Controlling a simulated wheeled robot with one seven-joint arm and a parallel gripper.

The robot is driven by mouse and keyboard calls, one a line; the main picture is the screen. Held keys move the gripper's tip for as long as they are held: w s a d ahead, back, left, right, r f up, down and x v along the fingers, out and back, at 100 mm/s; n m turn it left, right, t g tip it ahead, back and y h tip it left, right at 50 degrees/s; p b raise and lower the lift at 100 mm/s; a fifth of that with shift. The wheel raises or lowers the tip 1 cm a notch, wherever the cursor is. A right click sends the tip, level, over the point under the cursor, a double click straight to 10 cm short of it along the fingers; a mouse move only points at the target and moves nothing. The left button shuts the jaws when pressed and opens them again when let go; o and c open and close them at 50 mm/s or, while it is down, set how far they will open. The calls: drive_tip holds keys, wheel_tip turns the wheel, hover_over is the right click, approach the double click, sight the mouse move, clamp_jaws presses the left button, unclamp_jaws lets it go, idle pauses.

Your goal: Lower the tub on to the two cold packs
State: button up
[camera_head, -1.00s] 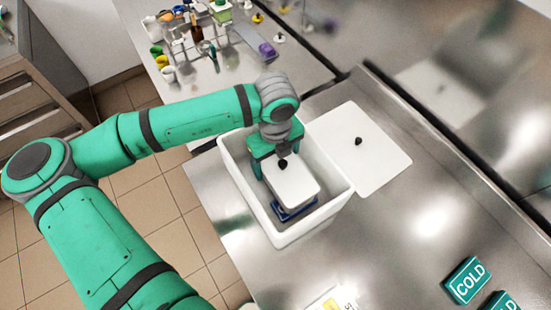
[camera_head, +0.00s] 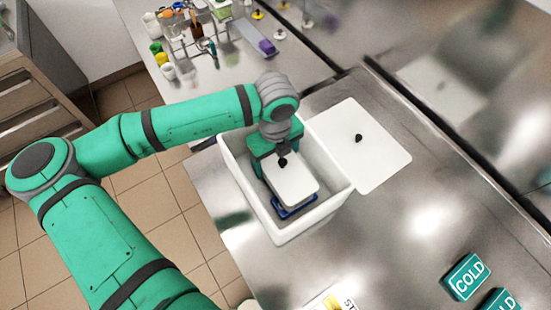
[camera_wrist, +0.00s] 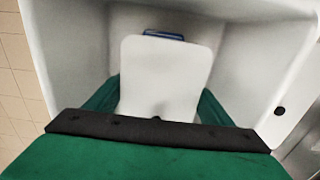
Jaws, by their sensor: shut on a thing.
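The tub shows a white lid (camera_head: 291,180) with a dark knob, and a blue lower part (camera_head: 295,207) at its near end. It is inside the white open box (camera_head: 318,220) on the steel counter. My gripper (camera_head: 282,162) reaches down into the box and is shut on the tub, with a green finger at each side. In the wrist view the tub's lid (camera_wrist: 166,75) fills the middle, between the green fingers, with a blue edge at its far end. No cold pack can be made out under the tub, and I cannot tell whether the tub touches anything below.
The box's flat white lid (camera_head: 362,140) lies on the counter to the right of the box. Two green packs marked COLD (camera_head: 467,277) lie at the lower right. A cluttered bench (camera_head: 200,50) stands at the back.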

drive_tip(key=shift+f, duration=0.1)
drive_tip(key=o, duration=1.7)
drive_tip(key=shift+o, duration=0.3)
drive_tip(key=shift+f, duration=0.1)
wheel_tip(320, 180, up, 16)
idle(0.5)
idle(0.4)
